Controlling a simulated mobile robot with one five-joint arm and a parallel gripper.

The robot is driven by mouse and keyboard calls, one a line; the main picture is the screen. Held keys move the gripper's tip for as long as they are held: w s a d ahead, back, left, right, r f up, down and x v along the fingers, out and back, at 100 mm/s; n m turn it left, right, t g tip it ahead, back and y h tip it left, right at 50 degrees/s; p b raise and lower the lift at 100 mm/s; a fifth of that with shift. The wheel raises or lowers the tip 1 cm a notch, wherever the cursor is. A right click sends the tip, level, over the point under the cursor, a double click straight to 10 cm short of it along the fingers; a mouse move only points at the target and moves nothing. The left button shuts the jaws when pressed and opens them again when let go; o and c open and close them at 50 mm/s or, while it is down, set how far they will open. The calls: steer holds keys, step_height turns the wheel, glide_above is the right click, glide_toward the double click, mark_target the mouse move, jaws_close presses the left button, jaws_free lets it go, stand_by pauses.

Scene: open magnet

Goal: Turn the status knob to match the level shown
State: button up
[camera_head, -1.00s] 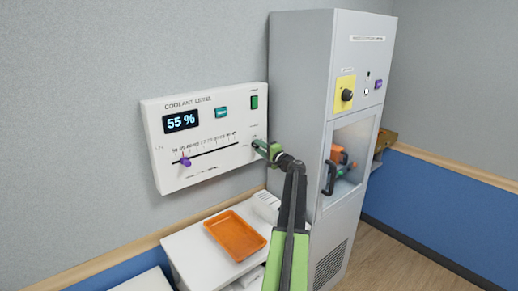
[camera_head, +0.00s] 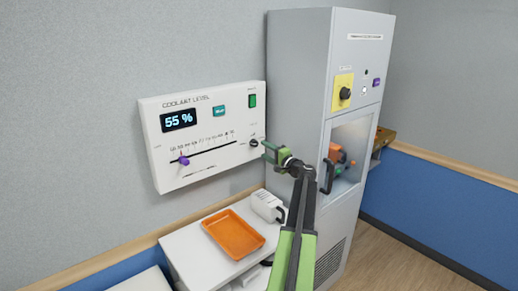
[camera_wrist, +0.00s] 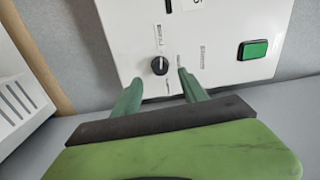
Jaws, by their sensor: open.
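The coolant level panel (camera_head: 215,175) is a white box on the wall, and its display (camera_head: 181,120) reads 55 %. A small dark round knob (camera_head: 254,142) sits near its lower right edge. In the wrist view the black knob (camera_wrist: 159,66) has small labels around it; its exact setting is too small to tell. My gripper (camera_head: 267,150) is open and empty, just right of the knob in the head view. In the wrist view my gripper's green fingertips (camera_wrist: 159,78) lie either side of the knob's line, apart from it.
The panel has a slider with a purple handle (camera_head: 183,160), a teal button (camera_head: 219,111) and a green switch (camera_head: 253,101). A tall grey cabinet (camera_head: 298,100) stands close on the right. An orange tray (camera_head: 236,250) and a white mug-like item (camera_head: 266,203) rest below.

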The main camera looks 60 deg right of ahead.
steer(key=v, duration=1.1)
steer(key=w+a+f+n+g+y, duration=0.1)
steer(key=w+a+f+n+y, duration=0.2)
steer(key=w+a, duration=0.5)
steer(key=w+a+f+n+g+y, duration=0.1)
steer(key=w+a+f+n+y, duration=0.15)
steer(key=w+a, duration=0.6)
steer(key=w+a+f+n+g+y, duration=0.2)
steer(key=w+a+f, duration=0.1)
steer(key=a, duration=0.6)
steer(key=w+a+f+n+g+y, duration=0.2)
steer(key=w+a+f, duration=0.15)
steer(key=a, duration=0.55)
steer(key=w+a+f+n+g+y, duration=0.1)
steer(key=w+a+f+n+g, duration=0.2)
steer(key=a, duration=0.6)
steer(key=s+a+f+n+g+h, duration=0.1)
steer(key=s+a+f+n+g, duration=0.1)
steer(key=a, duration=0.8)
steer(key=s+a+f+n+g+h, duration=0.2)
steer(key=s+a+f+n+g, duration=0.1)
steer(key=a, duration=0.8)
steer(key=s+a+f+n+g+h, duration=0.1)
steer(key=s+a+f+n+g, duration=0.2)
steer(key=a, duration=0.7)
steer(key=shift+s+a+f, duration=0.3)
steer(key=shift+s+f, duration=0.4)
steer(key=shift+f, duration=0.2)
steer(key=shift+n+h, duration=0.25)
